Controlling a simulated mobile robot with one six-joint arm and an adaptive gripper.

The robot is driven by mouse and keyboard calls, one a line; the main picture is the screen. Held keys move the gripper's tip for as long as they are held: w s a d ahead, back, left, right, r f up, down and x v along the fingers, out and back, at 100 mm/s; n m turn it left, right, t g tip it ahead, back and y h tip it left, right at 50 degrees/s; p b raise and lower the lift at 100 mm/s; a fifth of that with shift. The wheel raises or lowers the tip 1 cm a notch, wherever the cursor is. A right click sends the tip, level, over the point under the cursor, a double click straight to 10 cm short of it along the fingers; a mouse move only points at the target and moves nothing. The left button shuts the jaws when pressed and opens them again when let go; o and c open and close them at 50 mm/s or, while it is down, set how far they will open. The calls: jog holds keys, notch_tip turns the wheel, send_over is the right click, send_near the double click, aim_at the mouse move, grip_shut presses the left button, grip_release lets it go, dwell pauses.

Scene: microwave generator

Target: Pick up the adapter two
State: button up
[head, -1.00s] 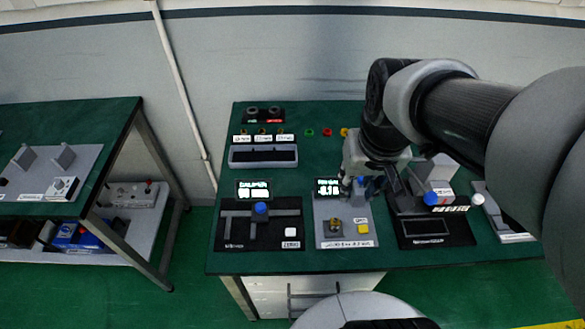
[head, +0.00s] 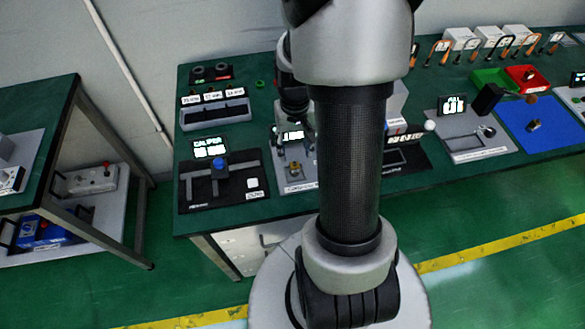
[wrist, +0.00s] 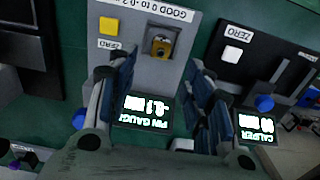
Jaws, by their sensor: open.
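A small brass adapter (head: 295,170) sits on the grey pin gauge station in the head view. It also shows in the wrist view (wrist: 161,46), in a dark square seat near the top. No marking tells me whether it is adapter two. My gripper (wrist: 160,64) is open and empty, its two fingers spread to the left and right below the adapter in the wrist picture. The fingers do not touch it. Labelled small parts (head: 209,90) stand at the bench's back left, too small to tell apart.
The pin gauge display (wrist: 146,110) lies between my fingers in the wrist view. The caliper station (head: 220,185) is close on the left, with a blue knob. A black station stands to the right, partly behind my arm.

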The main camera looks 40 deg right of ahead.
aim_at(295, 163)
notch_tip(295, 163, down, 4)
jog(key=shift+r+b, duration=0.15)
jog(key=shift+b, duration=0.3)
jog(key=shift+s+a+f+b, duration=0.15)
jog(key=shift+f+b, duration=0.45)
jog(key=shift+f, duration=0.75)
jog(key=shift+s+f+b, duration=0.1)
jog(key=shift+f+b, duration=0.5)
jog(key=shift+f, duration=0.75)
jog(key=shift+r, duration=0.1)
grip_shut()
